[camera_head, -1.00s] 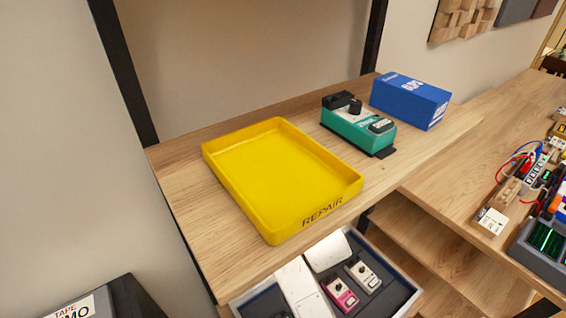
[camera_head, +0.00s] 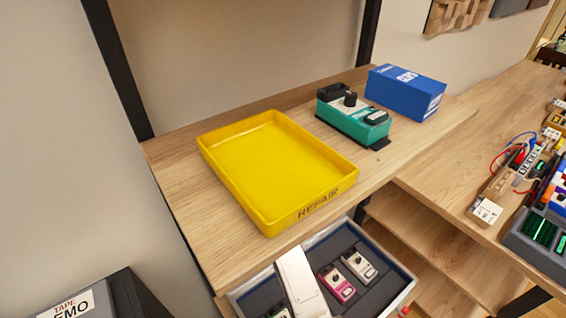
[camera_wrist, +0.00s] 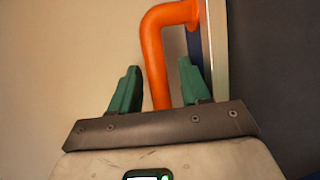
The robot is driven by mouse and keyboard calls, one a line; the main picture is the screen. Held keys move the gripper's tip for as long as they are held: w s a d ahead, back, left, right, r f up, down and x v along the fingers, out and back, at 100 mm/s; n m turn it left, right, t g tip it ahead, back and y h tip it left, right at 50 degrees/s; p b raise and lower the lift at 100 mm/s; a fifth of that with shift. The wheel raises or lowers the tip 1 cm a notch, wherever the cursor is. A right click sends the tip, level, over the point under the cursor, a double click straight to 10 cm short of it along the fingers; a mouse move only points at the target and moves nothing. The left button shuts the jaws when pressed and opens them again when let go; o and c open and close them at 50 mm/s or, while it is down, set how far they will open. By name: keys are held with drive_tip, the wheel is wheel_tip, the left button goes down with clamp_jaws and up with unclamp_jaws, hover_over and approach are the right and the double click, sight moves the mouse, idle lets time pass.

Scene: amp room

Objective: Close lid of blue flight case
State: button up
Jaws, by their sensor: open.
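In the wrist view, my gripper (camera_wrist: 157,82) is open, its two green fingers on either side of an orange bent handle (camera_wrist: 153,65); I cannot tell whether they touch it. The handle joins a panel with a blue side and metal edge (camera_wrist: 216,60), dark on its right, which looks like the flight case lid. In the head view, an open case with a pale metal rim (camera_head: 398,268) and dark lining sits low below the shelf. It holds a pink pedal (camera_head: 337,284) and a pale pedal (camera_head: 359,265).
A wooden shelf (camera_head: 180,180) overhangs the case's back, carrying a yellow REPAIR tray (camera_head: 275,172), a teal pedal (camera_head: 353,117) and a blue box (camera_head: 405,92). A bench with electronics (camera_head: 540,190) is at right. A dark TAPE DEMO box (camera_head: 125,300) is lower left.

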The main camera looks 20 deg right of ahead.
clamp_jaws()
idle(0.4)
